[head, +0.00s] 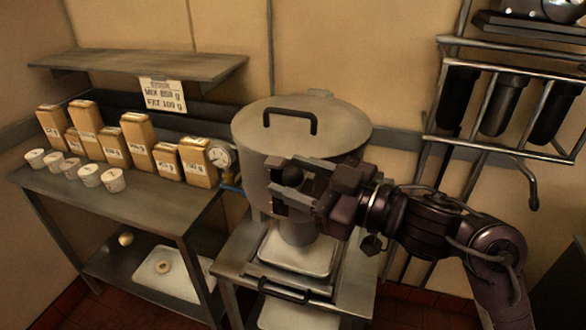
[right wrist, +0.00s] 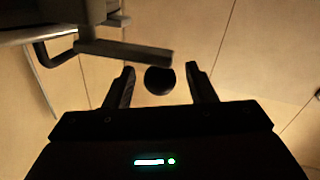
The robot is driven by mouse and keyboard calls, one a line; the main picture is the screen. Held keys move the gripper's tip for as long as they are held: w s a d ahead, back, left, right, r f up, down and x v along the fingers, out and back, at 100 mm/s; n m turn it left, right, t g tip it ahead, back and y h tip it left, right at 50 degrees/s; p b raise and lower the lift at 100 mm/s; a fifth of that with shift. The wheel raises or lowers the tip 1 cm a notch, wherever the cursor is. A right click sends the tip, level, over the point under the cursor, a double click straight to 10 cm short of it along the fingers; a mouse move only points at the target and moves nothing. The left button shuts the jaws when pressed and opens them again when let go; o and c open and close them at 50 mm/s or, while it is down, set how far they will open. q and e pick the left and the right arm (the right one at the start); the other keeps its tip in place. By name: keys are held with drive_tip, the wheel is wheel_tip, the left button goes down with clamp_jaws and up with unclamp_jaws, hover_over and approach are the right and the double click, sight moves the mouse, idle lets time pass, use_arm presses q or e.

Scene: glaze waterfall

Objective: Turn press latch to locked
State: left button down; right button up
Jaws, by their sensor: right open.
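The press is the large grey drum (head: 255,150) with a flat lid (head: 345,118) and a black lid handle. A round black knob (right wrist: 159,80), which looks like the latch knob, shows between my right gripper's fingers in the right wrist view. A dark round knob (head: 291,176) shows at the fingers in the head view, in front of the drum. My right gripper (right wrist: 159,70) is open around the knob, with a gap on both sides. A dark bar (right wrist: 125,52) lies just beyond it. The latch's setting cannot be read. My left gripper is not in view.
A white tray (head: 318,262) sits on the metal stand under the drum. A side table (head: 130,205) at left holds several labelled bags and small cups. A pressure gauge (head: 220,156) is beside the drum. Pipes and a rack (head: 495,150) occupy the right wall.

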drive_tip(key=shift+w+a, duration=0.2)
drive_tip(key=shift+a, duration=0.15)
clamp_jaws()
